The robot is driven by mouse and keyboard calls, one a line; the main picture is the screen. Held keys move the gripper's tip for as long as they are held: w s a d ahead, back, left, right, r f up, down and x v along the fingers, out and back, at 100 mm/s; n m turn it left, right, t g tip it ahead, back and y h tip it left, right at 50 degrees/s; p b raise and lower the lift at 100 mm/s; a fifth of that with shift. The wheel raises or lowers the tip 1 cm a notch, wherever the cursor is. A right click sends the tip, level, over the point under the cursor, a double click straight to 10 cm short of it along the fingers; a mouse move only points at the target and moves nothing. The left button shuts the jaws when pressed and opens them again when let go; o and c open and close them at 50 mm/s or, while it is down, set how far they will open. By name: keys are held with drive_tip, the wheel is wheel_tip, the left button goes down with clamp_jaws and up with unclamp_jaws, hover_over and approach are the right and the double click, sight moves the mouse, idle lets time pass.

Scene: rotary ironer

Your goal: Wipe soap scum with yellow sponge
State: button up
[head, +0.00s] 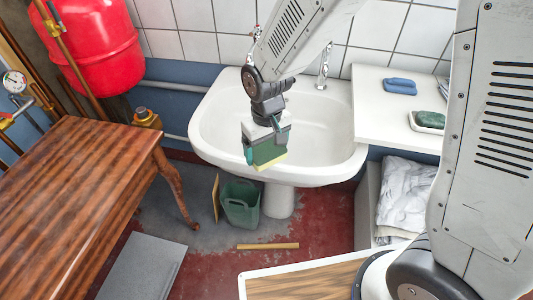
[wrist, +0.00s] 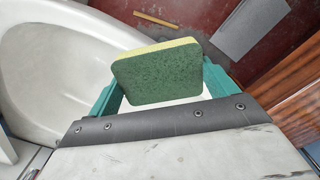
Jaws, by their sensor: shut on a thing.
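My gripper (wrist: 158,88) is shut on the yellow sponge (wrist: 158,72), which has a dark green scouring side and a yellow layer. In the head view the sponge (head: 269,151) hangs from the gripper in front of the white sink's (head: 207,130) front rim, above the floor. In the wrist view the sink (wrist: 40,70) lies to the left of the sponge, and the two look apart. I cannot make out any soap scum on the sink; part of the basin is hidden behind my arm.
A white counter (head: 383,115) right of the sink holds folded blue cloths (head: 400,86) and a green bar in a dish (head: 430,122). A wooden table (head: 75,190) stands left. A green bin (head: 240,205) is under the sink, and a wooden strip (head: 267,246) lies on the floor.

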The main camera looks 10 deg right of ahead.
drive_tip(key=shift+r, duration=1.9)
